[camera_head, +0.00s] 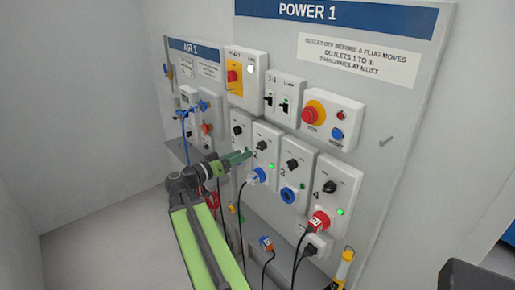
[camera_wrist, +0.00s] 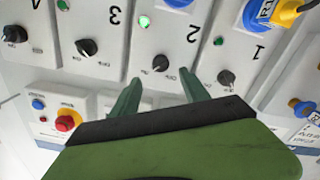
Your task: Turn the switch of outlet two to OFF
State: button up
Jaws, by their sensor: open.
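Outlet two (camera_head: 265,139) is a white box on the grey board, with a black rotary switch (camera_head: 261,145), a lit green lamp (camera_head: 271,167) and a blue plug (camera_head: 256,176) below. The wrist view is upside down; there the switch of outlet two (camera_wrist: 160,63) lies between and just beyond the fingertips, and its bright lamp (camera_wrist: 143,22) is above. My gripper (camera_head: 243,157) is open and empty in front of outlet two; in the wrist view its two green fingers (camera_wrist: 160,82) stand either side of the switch. Contact and the exact switch setting cannot be told.
Outlet one (camera_head: 239,117) and outlet three (camera_head: 297,152) flank outlet two closely. Above are a red emergency button (camera_head: 314,112) and breakers (camera_head: 285,98). Cables hang below the outlets. The AIR 1 board (camera_head: 195,62) is left.

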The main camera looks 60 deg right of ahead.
aim_at(258, 147)
jog(key=x, duration=0.8)
jog(key=shift+c, duration=0.3)
